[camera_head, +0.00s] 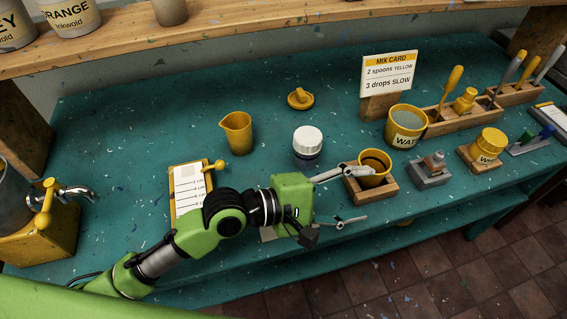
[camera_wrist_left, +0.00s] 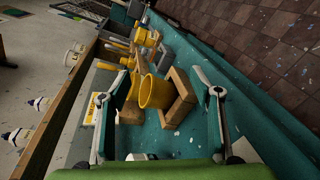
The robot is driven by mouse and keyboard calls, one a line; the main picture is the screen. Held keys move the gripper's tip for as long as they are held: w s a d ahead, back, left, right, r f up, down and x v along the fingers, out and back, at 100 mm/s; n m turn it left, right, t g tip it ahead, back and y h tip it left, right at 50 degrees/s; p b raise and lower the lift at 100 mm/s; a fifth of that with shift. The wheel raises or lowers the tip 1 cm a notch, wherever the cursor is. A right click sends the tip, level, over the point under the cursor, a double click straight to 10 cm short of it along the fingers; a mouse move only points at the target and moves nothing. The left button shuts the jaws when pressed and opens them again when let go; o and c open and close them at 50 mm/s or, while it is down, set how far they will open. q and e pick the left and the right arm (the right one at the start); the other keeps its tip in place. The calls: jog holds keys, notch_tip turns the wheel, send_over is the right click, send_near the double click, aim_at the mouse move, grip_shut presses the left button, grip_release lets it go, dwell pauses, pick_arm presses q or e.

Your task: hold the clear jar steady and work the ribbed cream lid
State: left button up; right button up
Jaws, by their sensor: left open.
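The clear jar (camera_head: 307,158) stands upright on the teal bench in the middle of the head view, with dark blue contents. Its cream lid (camera_head: 308,137) sits on top; the ribs are too small to make out. My left gripper (camera_head: 367,194) is open and empty, to the right of and nearer than the jar, apart from it. Its fingers also show spread in the left wrist view (camera_wrist_left: 160,76). One fingertip is close to the yellow cup (camera_head: 374,166) in its wooden holder. I cannot make out the jar in the left wrist view. My right gripper is not in view.
A yellow pitcher (camera_head: 236,132) stands left of the jar and a yellow knobbed lid (camera_head: 300,98) lies behind it. A clipboard (camera_head: 189,188) lies left, near my arm. A yellow water pot (camera_head: 406,126) and mix card (camera_head: 389,74) stand right. Bench around the jar is clear.

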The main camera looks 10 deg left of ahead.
pick_arm(q)
jog(key=w+a+n+t+y, duration=0.3)
jog(key=w+a, duration=0.4)
jog(key=w, duration=0.1)
jog(key=n+t+y, duration=0.2)
jog(key=n, duration=0.1)
send_over(299, 158)
jog(key=s+a, duration=0.1)
jog(key=a, duration=0.2)
jog(key=shift+a+f, duration=0.2)
jog(key=shift+f, duration=0.95)
jog(key=a+n, duration=0.1)
jog(key=a+f+n+y, duration=0.1)
jog(key=n, duration=0.1)
jog(key=shift+w+f+t, duration=0.1)
jog(key=shift+f+t, duration=0.15)
jog(key=shift+t, duration=0.05)
jog(key=s+n, duration=0.1)
jog(key=n, duration=0.1)
jog(key=s+d+f+n+h, duration=0.1)
jog(key=n, duration=0.3)
jog(key=shift+s+d+f+n+h, duration=0.25)
jog(key=shift+s+f+n+h, duration=0.05)
jog(key=shift+s+f+n, duration=0.1)
jog(key=shift+s+d+n, duration=0.15)
jog(key=shift+d+n, duration=0.15)
jog(key=shift+n, duration=0.5)
jog(key=x, duration=0.7)
jog(key=shift+d, duration=0.1)
grip_shut()
